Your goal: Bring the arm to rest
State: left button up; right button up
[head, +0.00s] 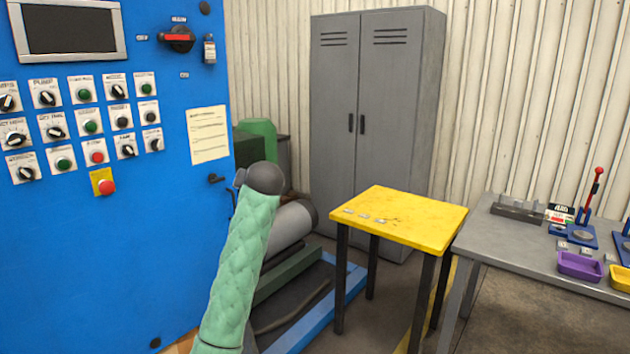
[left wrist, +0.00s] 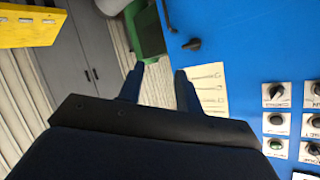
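My left arm (head: 240,270), in a green quilted sleeve, rises from the bottom of the head view. It ends in a dark rounded joint (head: 265,178) in front of the gap between the blue cabinet and the yellow table. The fingers are not visible in the head view. In the left wrist view my left gripper (left wrist: 160,80) has its two dark fingers apart with nothing between them. Beyond them are the blue panel and a paper sheet (left wrist: 204,90). My right arm and gripper are not in view.
A blue control cabinet (head: 110,240) with knobs, buttons and a screen stands at left. A yellow table (head: 410,220) with small metal pieces is right of centre. A grey locker (head: 335,130) is behind. A grey workbench (head: 500,245) with bins (head: 580,266) is at right.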

pick_arm(q)
jog(key=s+d+f+g+h, duration=0.1)
jog(key=s+f+g+h, duration=0.1)
jog(key=s+f, duration=1.4)
jog(key=s+d+f+g+h, duration=0.1)
jog(key=s+f+g, duration=0.3)
jog(key=s+f, duration=1.2)
jog(key=s+d+f+m+g+h, duration=0.1)
jog(key=s+f+g+h, duration=0.2)
jog(key=s+f, duration=1.3)
jog(key=s+g, duration=0.1)
jog(key=s, duration=1.3)
jog(key=shift+s+d+f, duration=0.25)
jog(key=shift+s+f, duration=0.05)
jog(key=shift+f, duration=0.05)
